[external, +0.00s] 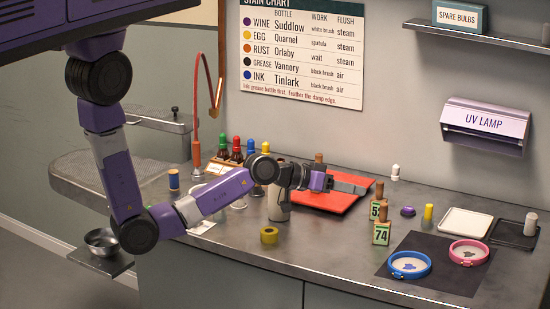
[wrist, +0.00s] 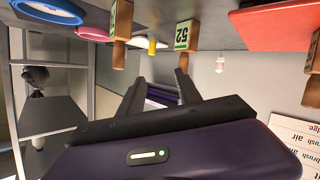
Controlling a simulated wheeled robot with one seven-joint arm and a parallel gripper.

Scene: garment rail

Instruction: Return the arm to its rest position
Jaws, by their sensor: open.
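My gripper (external: 354,184) is stretched out to the right above the counter (external: 230,242), over the red mat (external: 308,202). In the upside-down wrist view my gripper (wrist: 160,80) shows two fingers held apart with nothing between them. My arm reaches down from the upper left, bends at a low elbow left of the counter's front edge and runs back up to the right. Wooden-handled pieces with green tags stand to the right of the gripper: one marked 52 (external: 376,211) and one marked 74 (external: 381,233).
Several dropper bottles (external: 223,148) stand behind the forearm. A grey canister (external: 279,207) is below the wrist, with a yellow roll (external: 269,236) in front. Blue (external: 410,265) and pink (external: 469,253) hoops lie at right. A UV lamp (external: 485,123) and shelf (external: 478,37) are on the wall.

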